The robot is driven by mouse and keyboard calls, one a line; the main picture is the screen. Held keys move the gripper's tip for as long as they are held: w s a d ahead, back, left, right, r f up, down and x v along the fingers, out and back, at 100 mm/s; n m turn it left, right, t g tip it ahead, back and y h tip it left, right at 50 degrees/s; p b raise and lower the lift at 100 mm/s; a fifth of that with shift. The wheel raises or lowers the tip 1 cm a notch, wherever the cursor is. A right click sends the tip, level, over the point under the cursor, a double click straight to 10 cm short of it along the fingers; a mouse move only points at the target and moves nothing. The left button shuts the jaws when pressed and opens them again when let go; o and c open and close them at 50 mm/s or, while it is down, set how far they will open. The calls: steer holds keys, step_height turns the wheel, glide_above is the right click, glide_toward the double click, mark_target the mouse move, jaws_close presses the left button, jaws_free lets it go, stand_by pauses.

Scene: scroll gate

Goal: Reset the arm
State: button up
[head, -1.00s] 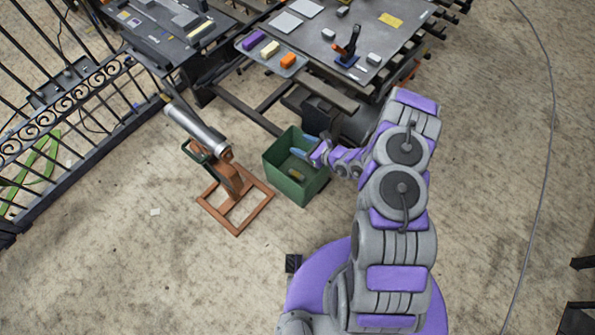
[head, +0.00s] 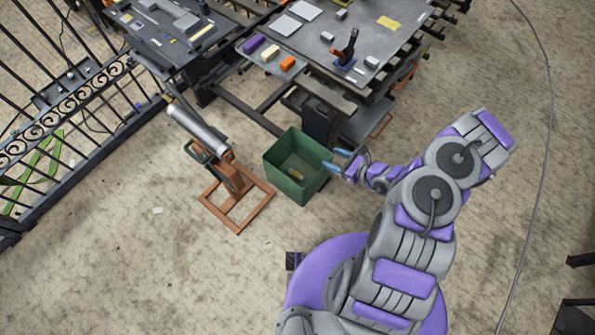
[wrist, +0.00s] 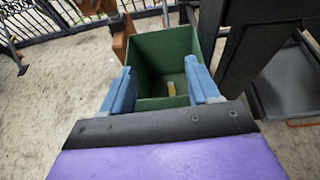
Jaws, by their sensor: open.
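My gripper (head: 340,160) is open and empty, with two blue fingers, just right of the green bin (head: 312,178) in the head view. In the wrist view my gripper (wrist: 160,90) shows its fingers spread apart, with the green bin (wrist: 150,46) ahead between and beyond them. A small yellow piece (head: 297,173) lies inside the bin; it also shows in the wrist view (wrist: 171,89). My purple and grey arm is bent out to the right of the bin.
A workbench (head: 370,35) stands behind the bin, with a tray (head: 266,56) of coloured blocks near its left edge. A brown stand with a grey cylinder (head: 198,128) is left of the bin. A black fence (head: 60,110) runs at far left.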

stand_by(0.4)
steer(key=w+a+r+n+g+y, duration=0.25)
steer(key=a+r+n, duration=0.2)
steer(key=r, duration=0.55)
steer(key=s+a+r+n+g, duration=0.4)
steer(key=s+r+n, duration=0.15)
steer(key=r, duration=0.45)
steer(key=s+a+r+n+g, duration=0.35)
steer(key=s+r+n, duration=0.2)
steer(key=r, duration=0.35)
steer(key=s+d+r+n+g+h, duration=0.1)
steer(key=s+r+n+h, duration=0.25)
steer(key=s, duration=0.25)
steer(key=s+d+r+n+g+h, duration=0.1)
steer(key=s+d+r+n+h, duration=0.2)
steer(key=s, duration=0.4)
steer(key=s+d+r+n+t+h, duration=0.2)
steer(key=s+d+r+n+h, duration=0.1)
steer(key=s+d+h, duration=0.3)
steer(key=shift+s+d+r+h, duration=0.5)
steer(key=shift+s+d, duration=0.7)
steer(key=shift+d, duration=1)
steer(key=shift+r, duration=0.1)
